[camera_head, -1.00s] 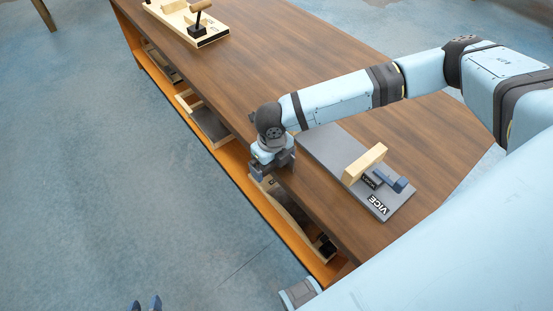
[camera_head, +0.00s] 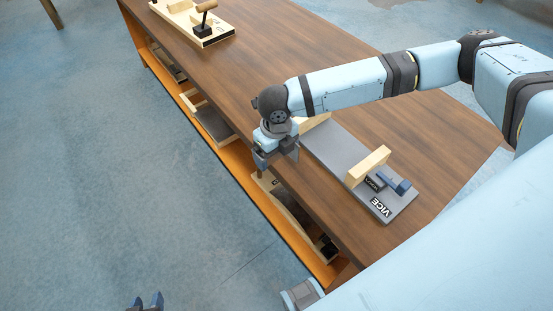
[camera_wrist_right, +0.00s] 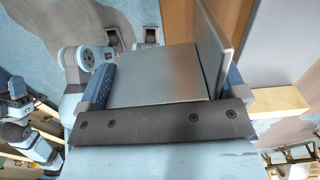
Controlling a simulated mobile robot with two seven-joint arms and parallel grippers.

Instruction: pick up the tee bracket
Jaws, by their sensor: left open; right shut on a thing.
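My right gripper (camera_head: 273,157) is over the near long edge of the workbench, beside the far end of the grey vice board. It is shut on the tee bracket (camera_wrist_right: 165,78), a grey metal piece with a flat plate and a second plate standing up from it. In the right wrist view the bracket sits between the two blue fingers. In the head view only a grey part of the bracket (camera_head: 291,149) shows beside the gripper. My left gripper (camera_head: 146,303) is open and empty at the bottom edge, over the floor.
The wooden workbench (camera_head: 330,60) carries the vice board (camera_head: 332,157) with a wooden block (camera_head: 367,166) and a blue clamp (camera_head: 394,184). Another fixture board (camera_head: 185,17) stands at the far end. Trays (camera_head: 209,122) sit on the orange lower shelf (camera_head: 237,166). The floor at left is clear.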

